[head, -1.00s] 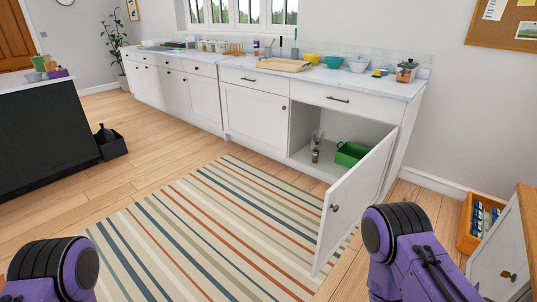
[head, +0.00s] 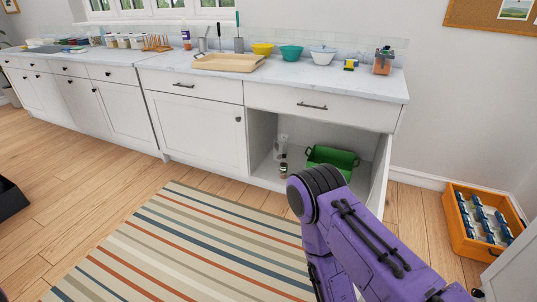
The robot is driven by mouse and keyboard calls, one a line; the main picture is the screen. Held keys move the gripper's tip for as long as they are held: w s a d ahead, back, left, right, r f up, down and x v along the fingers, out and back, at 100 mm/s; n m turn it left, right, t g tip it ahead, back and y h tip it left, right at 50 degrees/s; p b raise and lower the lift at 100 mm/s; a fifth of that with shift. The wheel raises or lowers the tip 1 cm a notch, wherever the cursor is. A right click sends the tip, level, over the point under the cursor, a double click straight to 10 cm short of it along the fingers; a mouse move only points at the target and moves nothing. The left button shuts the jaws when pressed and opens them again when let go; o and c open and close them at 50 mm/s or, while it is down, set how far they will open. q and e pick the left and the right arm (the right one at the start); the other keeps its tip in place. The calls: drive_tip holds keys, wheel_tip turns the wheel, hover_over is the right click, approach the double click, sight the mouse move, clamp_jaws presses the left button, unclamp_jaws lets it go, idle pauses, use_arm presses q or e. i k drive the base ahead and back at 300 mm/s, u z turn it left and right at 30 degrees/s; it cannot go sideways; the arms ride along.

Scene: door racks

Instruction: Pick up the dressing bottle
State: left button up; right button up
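A small dark bottle with a pale label (head: 283,170) stands at the front of the open lower cabinet (head: 262,140) in the head view. It looks like the dressing bottle, but it is too small to read. A clear glass vessel (head: 281,146) stands just behind it. My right arm rises at the lower right, in front of the cabinet's right side. Its gripper is out of view, and so is my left gripper.
A green bin (head: 333,158) sits right of the bottle inside the cabinet. The cabinet door (head: 379,175) stands open, partly behind my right arm. An orange crate (head: 466,235) with several items is on the floor at right. A striped rug (head: 190,245) covers clear floor.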

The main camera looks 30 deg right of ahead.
sight(283, 169)
drive_tip(key=i, duration=1.4)
drive_tip(key=z, duration=1.6)
drive_tip(key=i, duration=2.15)
drive_tip(key=z, duration=0.05)
